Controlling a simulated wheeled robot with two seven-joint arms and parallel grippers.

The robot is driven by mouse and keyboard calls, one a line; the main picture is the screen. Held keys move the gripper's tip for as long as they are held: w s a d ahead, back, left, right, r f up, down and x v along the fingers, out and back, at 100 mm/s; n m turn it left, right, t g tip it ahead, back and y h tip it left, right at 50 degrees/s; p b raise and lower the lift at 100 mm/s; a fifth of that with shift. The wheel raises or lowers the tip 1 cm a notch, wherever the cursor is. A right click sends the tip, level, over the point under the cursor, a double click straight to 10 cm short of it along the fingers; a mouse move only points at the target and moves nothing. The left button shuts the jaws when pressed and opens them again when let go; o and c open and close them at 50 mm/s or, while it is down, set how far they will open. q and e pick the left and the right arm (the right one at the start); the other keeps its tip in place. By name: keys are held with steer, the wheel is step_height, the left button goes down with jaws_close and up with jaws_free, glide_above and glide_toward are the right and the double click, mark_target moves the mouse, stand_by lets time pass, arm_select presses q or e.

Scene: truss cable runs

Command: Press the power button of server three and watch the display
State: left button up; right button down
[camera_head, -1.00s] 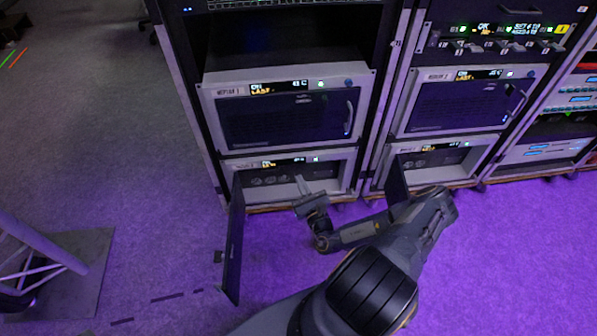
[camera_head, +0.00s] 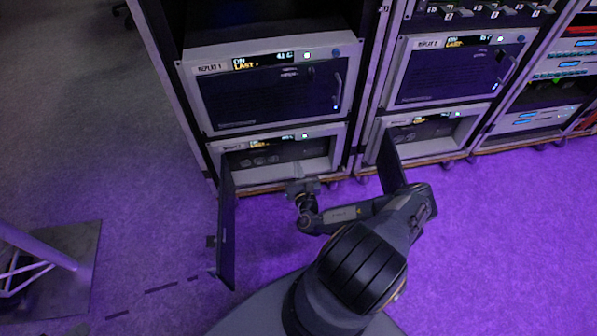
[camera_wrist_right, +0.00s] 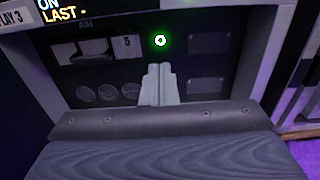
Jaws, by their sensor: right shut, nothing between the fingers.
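Server three is the lower left unit (camera_head: 226,147), its dark front door (camera_head: 228,228) swung open. In the wrist view its label ends in 3 and its display (camera_wrist_right: 58,10) reads "ON" and "LAST -". A round button (camera_wrist_right: 160,40) with a green glowing ring sits on the dark inner panel (camera_wrist_right: 208,58). My right gripper (camera_wrist_right: 159,72) is shut and empty, its fingertips just below the ring in the picture; I cannot tell whether they touch the panel. In the head view the right gripper (camera_head: 303,187) is in front of the bay. My left gripper is out of view.
A similar unit (camera_head: 430,130) to the right also has its door (camera_head: 391,165) open, close to my right arm. Closed unit Replay 1 (camera_head: 270,88) is above server three. A truss foot plate (camera_head: 75,250) stands at the left. Floor between is clear.

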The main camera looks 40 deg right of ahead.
steer(key=b, duration=0.4)
glide_toward(292, 145)
steer(key=w+d+r, duration=0.2)
steer(key=w+r, duration=0.3)
steer(key=shift+d, duration=0.2)
steer(key=shift+w+r, duration=0.1)
